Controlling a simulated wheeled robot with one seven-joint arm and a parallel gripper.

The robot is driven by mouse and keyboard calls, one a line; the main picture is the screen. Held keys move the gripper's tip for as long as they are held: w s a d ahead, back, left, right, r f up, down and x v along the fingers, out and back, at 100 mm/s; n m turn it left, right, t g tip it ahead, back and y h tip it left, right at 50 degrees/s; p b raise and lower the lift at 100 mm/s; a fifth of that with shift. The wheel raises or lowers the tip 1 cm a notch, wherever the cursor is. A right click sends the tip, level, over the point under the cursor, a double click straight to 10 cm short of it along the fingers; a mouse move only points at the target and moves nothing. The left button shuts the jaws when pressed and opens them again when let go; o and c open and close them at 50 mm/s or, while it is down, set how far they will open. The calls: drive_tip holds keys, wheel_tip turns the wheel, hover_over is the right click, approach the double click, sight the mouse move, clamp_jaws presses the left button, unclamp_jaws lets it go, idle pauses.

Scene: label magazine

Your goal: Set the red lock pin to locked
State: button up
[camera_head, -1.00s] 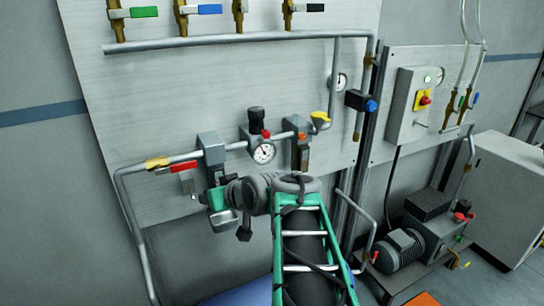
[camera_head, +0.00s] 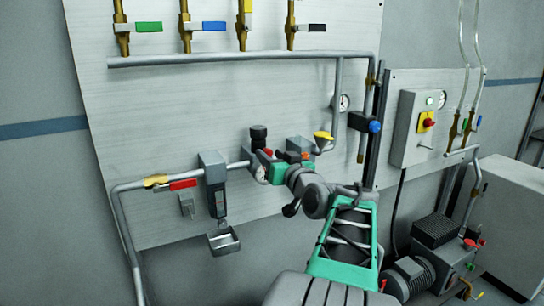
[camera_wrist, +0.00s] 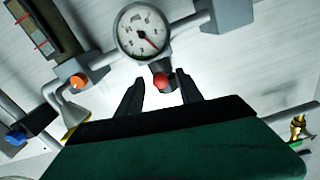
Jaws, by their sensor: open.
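The red lock pin (camera_wrist: 165,82) shows as a red round head on a dark stem below the dial gauge (camera_wrist: 143,32) in the wrist view. In the head view a bit of red pin (camera_head: 267,152) shows beside the black regulator knob (camera_head: 258,137), mostly behind my gripper. My gripper (camera_wrist: 160,84) is open, its two black fingers on either side of the pin head in the picture. I cannot tell whether they touch it or how far in front of it they are. The pin's locked or unlocked setting cannot be read here.
An orange knob (camera_wrist: 78,80) on the neighbouring unit and a yellow funnel (camera_head: 323,136) are close to my gripper. A filter block (camera_head: 213,172) with a metal cup (camera_head: 223,241) below and a red-handled valve (camera_head: 183,184) are to the left on the pipe.

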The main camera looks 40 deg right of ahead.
drive_tip(key=shift+c, duration=0.2)
clamp_jaws()
idle(1.1)
